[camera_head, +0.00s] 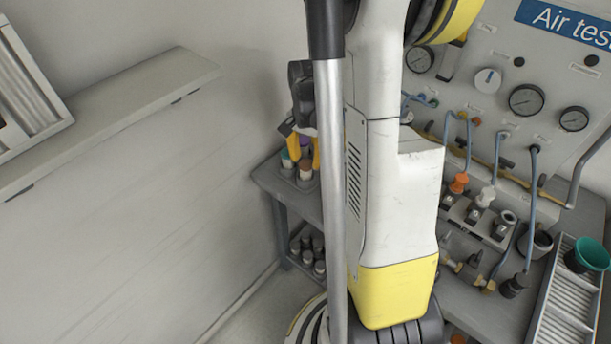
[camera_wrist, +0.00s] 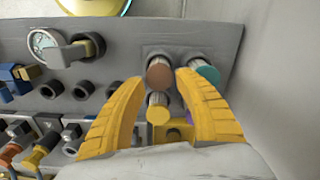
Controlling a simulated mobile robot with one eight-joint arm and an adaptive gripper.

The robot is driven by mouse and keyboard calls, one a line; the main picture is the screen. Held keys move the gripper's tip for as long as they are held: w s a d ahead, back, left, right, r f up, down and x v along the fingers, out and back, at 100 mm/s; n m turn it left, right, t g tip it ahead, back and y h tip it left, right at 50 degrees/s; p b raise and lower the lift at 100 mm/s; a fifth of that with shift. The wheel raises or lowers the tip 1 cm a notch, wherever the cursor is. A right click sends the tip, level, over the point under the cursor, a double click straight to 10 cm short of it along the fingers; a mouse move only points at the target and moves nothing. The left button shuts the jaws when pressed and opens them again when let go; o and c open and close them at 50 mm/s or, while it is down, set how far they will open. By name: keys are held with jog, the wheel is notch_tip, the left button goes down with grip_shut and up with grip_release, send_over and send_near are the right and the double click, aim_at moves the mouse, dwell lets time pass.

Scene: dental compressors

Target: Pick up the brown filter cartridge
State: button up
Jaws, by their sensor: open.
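The brown filter cartridge (camera_wrist: 159,72) stands upright in a grey holder (camera_wrist: 148,52) in the wrist view, with its round brown top facing the camera. It also shows in the head view (camera_head: 305,168), small and partly hidden by my gripper. My gripper (camera_wrist: 160,84) is open, with its two yellow fingers on either side of the cartridge; I cannot tell whether they touch it. In the head view my gripper (camera_head: 302,147) is above the holder, partly behind my column.
The grey bench (camera_head: 268,180) meets the wall close by on the right in the wrist view. A gauge and valve (camera_wrist: 62,48) and empty sockets (camera_wrist: 83,90) lie to the left. Dark cylinders (camera_head: 307,255) stand on the shelf below.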

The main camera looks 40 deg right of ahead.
aim_at(306, 163)
notch_tip(306, 163, down, 3)
jog(key=shift+f+b, duration=0.1)
jog(key=shift+b, duration=0.4)
jog(key=shift+c, duration=0.4)
jog(key=c, duration=0.8)
jog(key=shift+o, duration=0.2)
